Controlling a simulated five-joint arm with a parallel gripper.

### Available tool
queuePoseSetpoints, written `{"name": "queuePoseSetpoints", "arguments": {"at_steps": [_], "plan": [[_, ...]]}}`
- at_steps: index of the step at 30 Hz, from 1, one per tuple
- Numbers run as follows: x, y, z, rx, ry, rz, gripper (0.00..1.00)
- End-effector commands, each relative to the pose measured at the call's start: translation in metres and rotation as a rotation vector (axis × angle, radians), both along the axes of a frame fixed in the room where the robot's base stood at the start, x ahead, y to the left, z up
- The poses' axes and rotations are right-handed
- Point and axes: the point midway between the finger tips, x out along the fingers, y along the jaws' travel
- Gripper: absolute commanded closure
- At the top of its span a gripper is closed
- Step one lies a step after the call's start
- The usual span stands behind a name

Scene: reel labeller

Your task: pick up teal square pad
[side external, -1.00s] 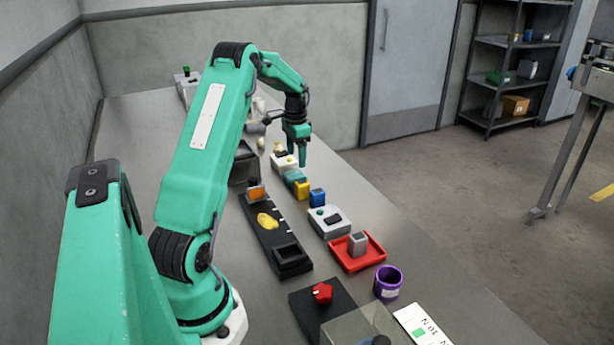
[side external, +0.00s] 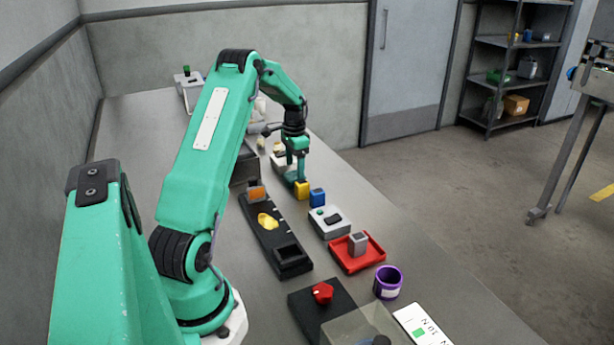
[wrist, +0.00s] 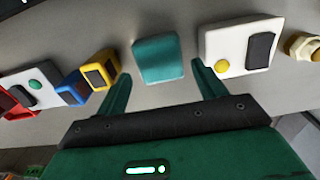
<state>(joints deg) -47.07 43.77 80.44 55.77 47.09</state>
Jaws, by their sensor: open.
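The teal square pad (wrist: 159,58) lies flat on the grey bench in the wrist view, just beyond and between my open fingertips. My gripper (wrist: 160,82) is open and empty, with one green finger on each side. In the side external view my gripper (side external: 298,174) points down low over the bench beside the yellow block, and it mostly hides the pad.
A yellow block (wrist: 98,72) and a blue block (wrist: 72,92) sit close to the left finger. A white box with a yellow button (wrist: 240,45) sits close on the right. A red tray (side external: 358,262) and a black tray (side external: 268,240) lie nearer the side camera.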

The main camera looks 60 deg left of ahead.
Motion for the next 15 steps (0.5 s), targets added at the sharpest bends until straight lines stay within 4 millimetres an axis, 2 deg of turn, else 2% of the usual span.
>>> {"name": "queuePoseSetpoints", "arguments": {"at_steps": [9,15], "plan": [[-0.003,-0.001,-0.036,-0.002,0.001,0.000,0.30],[-0.002,-0.001,-0.044,0.000,0.000,0.000,0.30]]}}
